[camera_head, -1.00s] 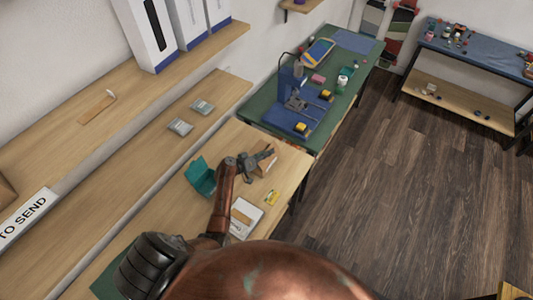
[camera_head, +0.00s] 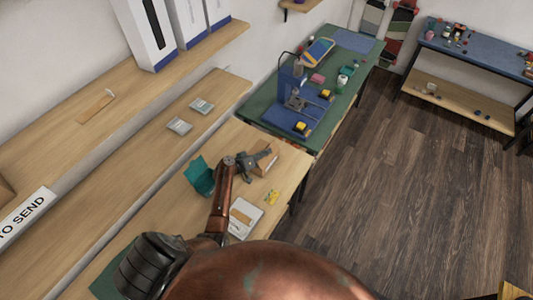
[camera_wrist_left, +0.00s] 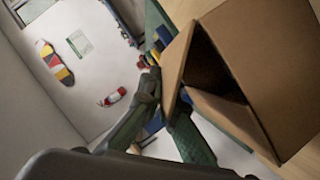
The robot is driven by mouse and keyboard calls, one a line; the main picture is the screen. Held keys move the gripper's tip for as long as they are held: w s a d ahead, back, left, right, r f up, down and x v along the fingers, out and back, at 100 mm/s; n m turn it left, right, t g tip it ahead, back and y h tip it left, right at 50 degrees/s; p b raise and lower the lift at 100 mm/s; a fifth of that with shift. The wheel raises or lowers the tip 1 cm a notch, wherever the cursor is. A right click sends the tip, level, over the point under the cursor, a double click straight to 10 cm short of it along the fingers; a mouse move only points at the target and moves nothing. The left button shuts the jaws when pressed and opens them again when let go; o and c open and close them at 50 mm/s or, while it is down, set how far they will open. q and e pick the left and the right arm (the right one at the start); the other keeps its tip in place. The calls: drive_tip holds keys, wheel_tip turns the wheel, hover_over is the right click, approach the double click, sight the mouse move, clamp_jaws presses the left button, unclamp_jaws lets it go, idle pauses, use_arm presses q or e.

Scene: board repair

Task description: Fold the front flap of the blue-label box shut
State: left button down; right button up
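A brown cardboard box (camera_head: 272,162) stands on the wooden table, partly hidden behind my left gripper (camera_head: 266,158). In the left wrist view the box (camera_wrist_left: 262,60) fills the upper right, with a dark opening facing the gripper. A cardboard flap (camera_wrist_left: 228,112) sticks out at the lower edge of that opening. No blue label can be seen on the box. My right gripper is not in view.
A teal object (camera_head: 201,178), a small yellow item (camera_head: 271,197) and a white-and-brown box (camera_head: 243,217) lie around my arm. A green mat with a blue stand (camera_head: 289,103) is beyond the table. Wooden shelves (camera_head: 150,110) run along the left.

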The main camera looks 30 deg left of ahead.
use_arm(q)
drive_tip(key=a+f+n+h+b, duration=0.1)
drive_tip(key=n+b, duration=0.1)
drive_tip(key=b, duration=0.2)
drive_tip(key=shift+f+b, duration=0.3)
drive_tip(key=shift+n+t+h+b, duration=0.3)
drive_tip(key=shift+n+b, duration=0.1)
drive_tip(key=shift+b, duration=0.05)
drive_tip(key=shift+r, duration=0.1)
drive_tip(key=c, duration=2.6)
unclamp_jaws()
drive_tip(key=o, duration=0.4)
